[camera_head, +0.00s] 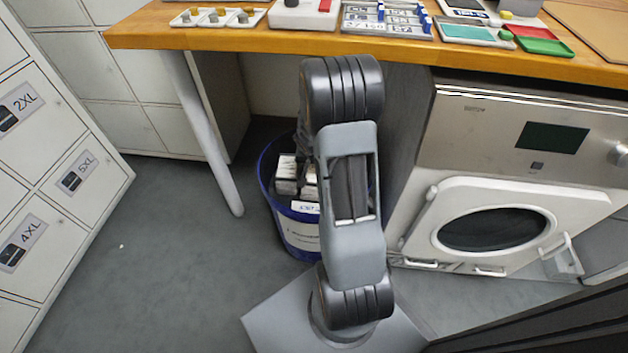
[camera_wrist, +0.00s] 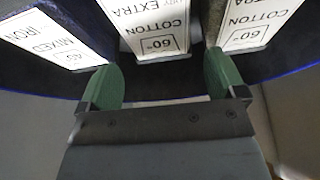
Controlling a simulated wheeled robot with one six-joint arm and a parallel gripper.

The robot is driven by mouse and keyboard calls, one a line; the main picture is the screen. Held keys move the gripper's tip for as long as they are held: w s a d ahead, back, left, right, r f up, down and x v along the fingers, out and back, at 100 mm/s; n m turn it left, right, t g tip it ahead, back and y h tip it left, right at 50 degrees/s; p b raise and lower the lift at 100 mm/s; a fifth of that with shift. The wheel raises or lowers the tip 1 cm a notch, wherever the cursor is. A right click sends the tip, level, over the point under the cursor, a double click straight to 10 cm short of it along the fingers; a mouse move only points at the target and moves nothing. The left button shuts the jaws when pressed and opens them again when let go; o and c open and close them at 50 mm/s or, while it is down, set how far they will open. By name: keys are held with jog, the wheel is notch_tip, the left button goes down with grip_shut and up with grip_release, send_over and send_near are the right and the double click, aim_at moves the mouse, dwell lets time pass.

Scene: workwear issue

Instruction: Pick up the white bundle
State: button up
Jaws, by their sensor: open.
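Several white bundles with printed faces are in the blue bucket (camera_head: 266,178). In the wrist view, a middle white bundle (camera_wrist: 155,25) marked "COTTON" and "60" lies just beyond and between my fingertips. A left one (camera_wrist: 50,38) reads "MIXED" and "IRON", and a right one (camera_wrist: 250,22) reads "COTTON 60". Which one the task means cannot be told. My gripper (camera_wrist: 163,78) has green fingers, spread apart with nothing between them. In the head view, white bundles (camera_head: 286,173) show beside my arm, which hides part of the bucket and my fingertips.
A wooden-topped table (camera_head: 270,40) with trays and small parts spans the back above the bucket. A table leg (camera_head: 205,135) stands left of it. A washing machine (camera_head: 500,190) is on the right, labelled lockers (camera_head: 65,150) on the left. Grey floor is clear at left.

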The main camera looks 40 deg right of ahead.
jog(key=shift+b+x, duration=0.65)
jog(key=shift+x, duration=1.35)
jog(key=shift+s, duration=0.1)
jog(key=c, duration=0.7)
notch_tip(320, 180, up, 18)
jog(key=p, duration=0.9)
